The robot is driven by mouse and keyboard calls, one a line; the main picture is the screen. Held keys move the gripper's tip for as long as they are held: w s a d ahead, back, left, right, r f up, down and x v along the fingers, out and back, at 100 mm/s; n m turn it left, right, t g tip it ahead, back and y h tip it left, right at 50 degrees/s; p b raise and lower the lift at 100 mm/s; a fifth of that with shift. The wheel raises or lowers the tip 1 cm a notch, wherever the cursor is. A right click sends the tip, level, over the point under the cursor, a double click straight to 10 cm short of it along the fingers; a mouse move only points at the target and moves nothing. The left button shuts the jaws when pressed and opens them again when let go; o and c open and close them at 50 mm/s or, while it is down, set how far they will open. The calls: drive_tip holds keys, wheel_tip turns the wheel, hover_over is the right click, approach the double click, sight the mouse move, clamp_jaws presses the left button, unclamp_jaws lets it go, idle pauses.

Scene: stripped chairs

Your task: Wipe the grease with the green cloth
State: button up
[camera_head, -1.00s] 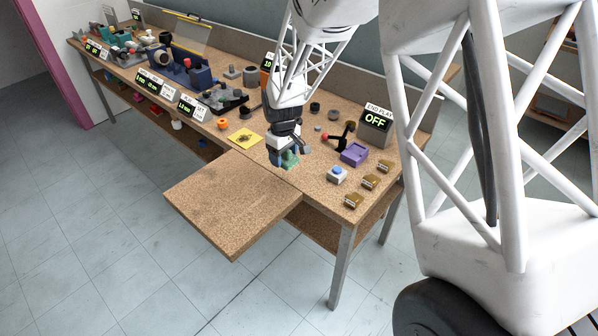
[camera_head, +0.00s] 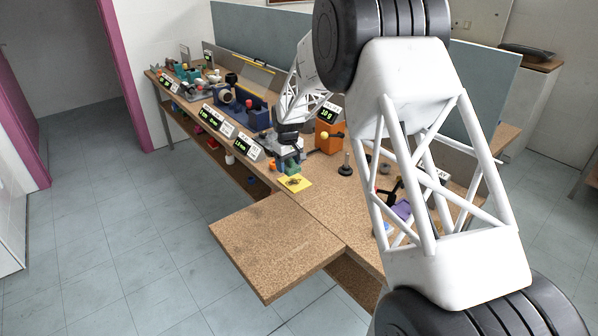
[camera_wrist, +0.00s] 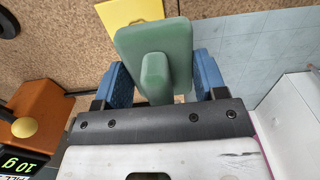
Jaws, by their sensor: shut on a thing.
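The green cloth (camera_wrist: 178,45) looks like a thick green pad with a raised grip. My gripper (camera_wrist: 160,80) is shut on that grip, with a blue finger on each side. In the head view my gripper (camera_head: 288,160) is over the bench just behind the yellow sheet (camera_head: 304,186), and a bit of green shows under it. The dark grease (camera_head: 294,182) is a smudge on the yellow sheet. In the wrist view the sheet (camera_wrist: 118,14) lies just beyond the cloth, which covers part of it; the grease is not seen there. I cannot tell whether the cloth touches the bench.
An orange box (camera_head: 328,138) with a yellow knob and display stands right of my gripper. An orange ring (camera_head: 270,165) and sign displays (camera_head: 247,149) are at left. A bare board (camera_head: 275,245) juts out in front. My arm hides much of the bench's right side.

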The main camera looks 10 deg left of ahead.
drive_tip(key=shift+w+a, duration=0.5)
drive_tip(key=shift+a, duration=0.05)
drive_tip(key=shift+f, duration=0.1)
